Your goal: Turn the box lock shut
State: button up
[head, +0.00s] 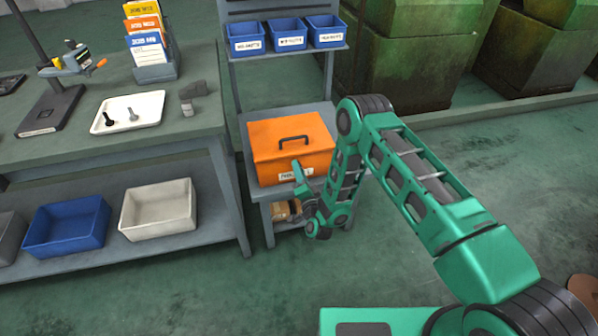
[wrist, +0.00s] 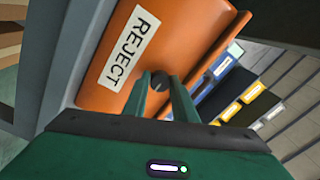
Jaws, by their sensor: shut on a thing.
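The orange box (head: 262,148) with a black top handle stands on a grey stand, its lid down. In the wrist view the orange box (wrist: 190,50) carries a white REJECT label on its front. The small dark round lock (wrist: 159,80) is on the box front beside the label. My gripper (wrist: 158,88) has its two green fingers on either side of the lock, shut on it. In the head view my gripper (head: 301,180) is at the box's lower front, and the lock is hidden. Which way the lock is turned cannot be told.
The grey stand (head: 262,117) has a shelf with blue bins (head: 290,42) behind the box. A workbench (head: 75,150) with a white tray (head: 150,108) is close on the left. Green containers (head: 410,75) stand at the back right. Floor (head: 385,200) is clear right of the stand.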

jog(key=shift+d+f, duration=0.1)
jog(key=shift+d, duration=0.1)
jog(key=o, duration=1)
jog(key=shift+a, duration=0.1)
jog(key=shift+o, duration=0.2)
jog(key=v, duration=1)
jog(key=shift+s, duration=0.35)
jog(key=shift+w, duration=0.1)
